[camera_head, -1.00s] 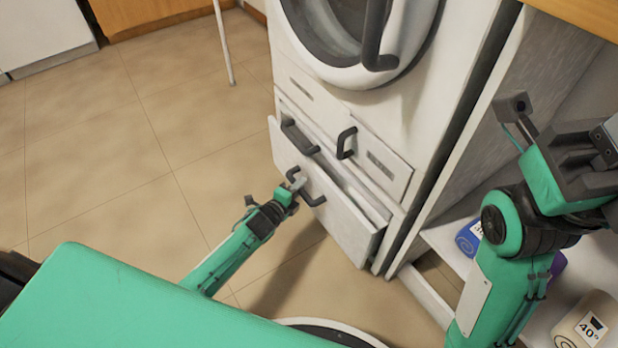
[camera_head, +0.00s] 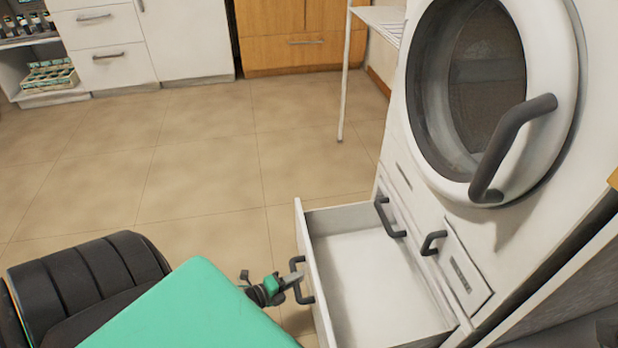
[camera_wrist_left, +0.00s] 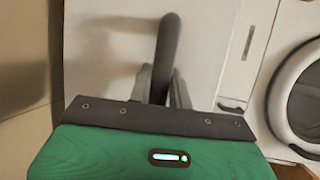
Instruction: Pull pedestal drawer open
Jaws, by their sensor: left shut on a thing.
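The white pedestal drawer (camera_head: 370,279) under the washing machine stands pulled well out in the head view, and its inside is empty. Its dark bar handle (camera_head: 296,281) is on the front panel. My left gripper (camera_head: 291,282) is at this handle, with the jaws shut on it. In the left wrist view the handle (camera_wrist_left: 167,45) stands between the two fingers of my left gripper (camera_wrist_left: 163,84), against the white drawer front (camera_wrist_left: 110,50). My right gripper is not in view.
The washing machine (camera_head: 430,185) with its round door and large handle (camera_head: 508,150) rises at the right. A thin-legged white stand (camera_head: 345,85) is behind the drawer. Cabinets line the back wall. The tiled floor (camera_head: 190,160) at left is clear.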

